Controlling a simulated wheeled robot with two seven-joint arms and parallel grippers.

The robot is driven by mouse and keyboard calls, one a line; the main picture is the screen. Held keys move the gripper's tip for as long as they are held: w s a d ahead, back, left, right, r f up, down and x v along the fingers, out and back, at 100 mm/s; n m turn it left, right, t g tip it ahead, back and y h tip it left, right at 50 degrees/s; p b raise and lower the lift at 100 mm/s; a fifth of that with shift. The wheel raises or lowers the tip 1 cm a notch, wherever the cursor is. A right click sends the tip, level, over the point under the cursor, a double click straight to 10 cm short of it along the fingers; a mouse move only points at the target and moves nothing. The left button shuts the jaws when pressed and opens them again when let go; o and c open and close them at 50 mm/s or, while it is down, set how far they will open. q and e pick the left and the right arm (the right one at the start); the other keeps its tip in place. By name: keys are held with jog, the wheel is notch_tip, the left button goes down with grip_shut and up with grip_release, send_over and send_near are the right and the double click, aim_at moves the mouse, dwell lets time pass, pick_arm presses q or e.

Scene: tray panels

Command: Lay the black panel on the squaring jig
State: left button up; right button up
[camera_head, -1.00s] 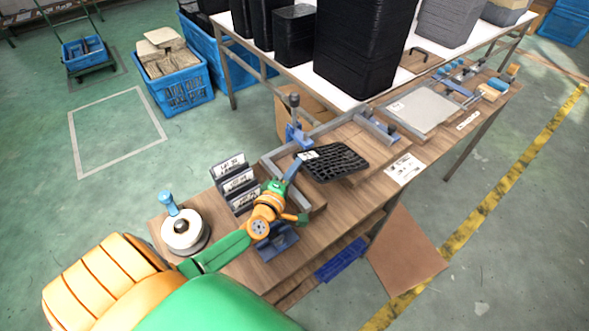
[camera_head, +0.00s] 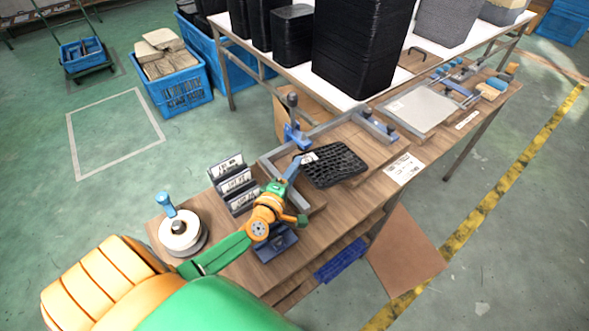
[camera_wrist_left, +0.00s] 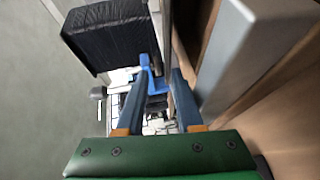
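The black panel (camera_head: 336,166) is a dark grid-like sheet with a white label at its left corner. In the head view it lies about flat over the wooden board of the squaring jig, inside the grey rails (camera_head: 330,126). Whether its whole underside touches is hard to tell. My left gripper (camera_head: 293,169) is at the panel's left corner. In the left wrist view its blue fingers (camera_wrist_left: 160,88) stand apart, with a thin strip between them that may be the panel edge-on. My right gripper is not in view.
Label holders (camera_head: 235,182) and a round white-topped pot (camera_head: 181,234) stand left of the jig. A blue clamp (camera_head: 294,133) rises at the jig's back. A grey plate (camera_head: 420,108) lies farther right. Black tray stacks (camera_head: 362,45) stand on the table behind.

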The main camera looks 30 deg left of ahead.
pick_arm(q)
jog(key=shift+s+f, duration=0.1)
jog(key=shift+f, duration=0.1)
jog(key=v, duration=0.6)
jog(key=shift+s+r, duration=0.2)
jog(key=shift+s, duration=0.25)
jog(key=shift+p, duration=0.3)
